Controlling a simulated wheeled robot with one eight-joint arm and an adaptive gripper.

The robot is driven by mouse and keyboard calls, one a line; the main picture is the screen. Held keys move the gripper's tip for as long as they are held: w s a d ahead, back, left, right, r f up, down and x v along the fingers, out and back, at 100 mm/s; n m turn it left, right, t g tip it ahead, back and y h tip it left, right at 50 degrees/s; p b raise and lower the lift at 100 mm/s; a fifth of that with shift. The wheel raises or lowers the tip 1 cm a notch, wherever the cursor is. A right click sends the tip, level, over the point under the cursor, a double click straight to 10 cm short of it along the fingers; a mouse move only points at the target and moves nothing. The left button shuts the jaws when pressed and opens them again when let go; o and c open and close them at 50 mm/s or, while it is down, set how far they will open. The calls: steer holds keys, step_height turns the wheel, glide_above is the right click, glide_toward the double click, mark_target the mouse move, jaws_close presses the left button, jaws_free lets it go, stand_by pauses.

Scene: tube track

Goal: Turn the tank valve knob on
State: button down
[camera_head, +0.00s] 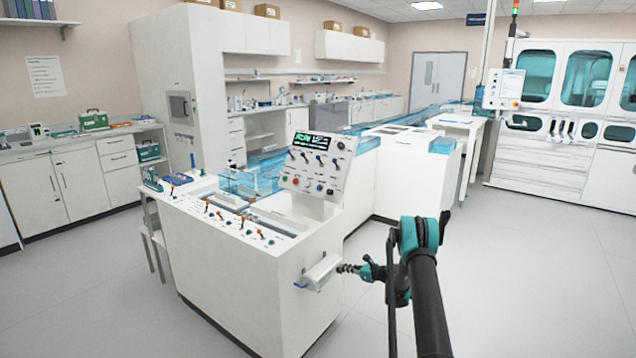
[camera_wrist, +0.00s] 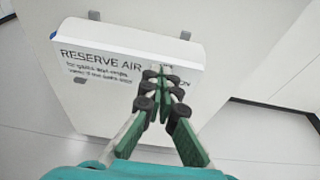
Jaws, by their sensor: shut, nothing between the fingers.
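A white rounded tank (camera_head: 322,270) is fixed low on the end face of the white console. A small blue part (camera_head: 300,285), which looks like the valve knob, sticks out at the tank's left end. My gripper (camera_head: 343,268) is at the tank's right side in the head view. In the wrist view my gripper (camera_wrist: 160,80) is shut and empty, with its fingertips over the "RESERVE AIR" label on the tank (camera_wrist: 90,35). They hide part of the label. Contact is unclear.
The console (camera_head: 240,290) has several orange-tipped levers on top and a tilted control panel (camera_head: 318,165) with a lit screen. Open grey floor (camera_head: 520,280) lies to the right. Benches and cabinets line the back and left.

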steer(key=shift+w+d, duration=0.15)
steer(key=shift+w, duration=0.05)
steer(key=shift+w+d, duration=0.2)
steer(key=shift+w, duration=0.1)
steer(key=shift+w+d, duration=0.25)
steer(key=shift+w, duration=0.1)
stand_by(0.3)
steer(key=shift+w+d+r, duration=0.1)
steer(key=shift+r, duration=0.2)
steer(key=s+d, duration=0.2)
steer(key=d, duration=0.1)
steer(key=s+d, duration=0.1)
steer(key=shift+s+d, duration=0.25)
steer(key=shift+d, duration=0.15)
